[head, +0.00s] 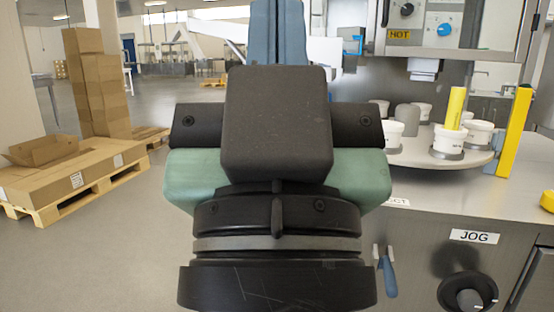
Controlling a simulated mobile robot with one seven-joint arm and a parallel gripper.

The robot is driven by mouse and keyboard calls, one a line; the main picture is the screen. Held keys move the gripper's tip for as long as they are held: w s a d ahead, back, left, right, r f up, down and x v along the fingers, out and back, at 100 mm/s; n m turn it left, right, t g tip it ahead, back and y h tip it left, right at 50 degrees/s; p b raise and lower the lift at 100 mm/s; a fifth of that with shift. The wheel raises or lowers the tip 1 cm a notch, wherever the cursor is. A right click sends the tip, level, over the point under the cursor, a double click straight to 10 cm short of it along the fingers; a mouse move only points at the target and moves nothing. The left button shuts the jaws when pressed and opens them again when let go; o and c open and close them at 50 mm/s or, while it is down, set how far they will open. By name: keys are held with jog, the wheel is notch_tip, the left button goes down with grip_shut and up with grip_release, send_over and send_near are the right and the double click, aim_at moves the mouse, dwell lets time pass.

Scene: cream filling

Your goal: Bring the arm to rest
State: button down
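My gripper (278,35) is close to the camera in the middle of the head view, with its dark wrist rings below and a black box on its green and black body. Blue parts extend up from behind the box and run out of the top of the picture. The fingertips do not show, so I cannot tell whether it is open or shut or holds anything. The rest of my arm is out of view.
A filling machine stands at right. Its round table (415,152) bears several white cups (477,137); a yellow cylinder (456,108) stands at one. A yellow post (515,130) is beside it. A handwheel (467,291) juts from the cabinet. Boxes on a pallet (50,212) stand left.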

notch_tip(320, 180, up, 38)
jog(key=p, duration=3.7)
jog(key=shift+p, duration=0.4)
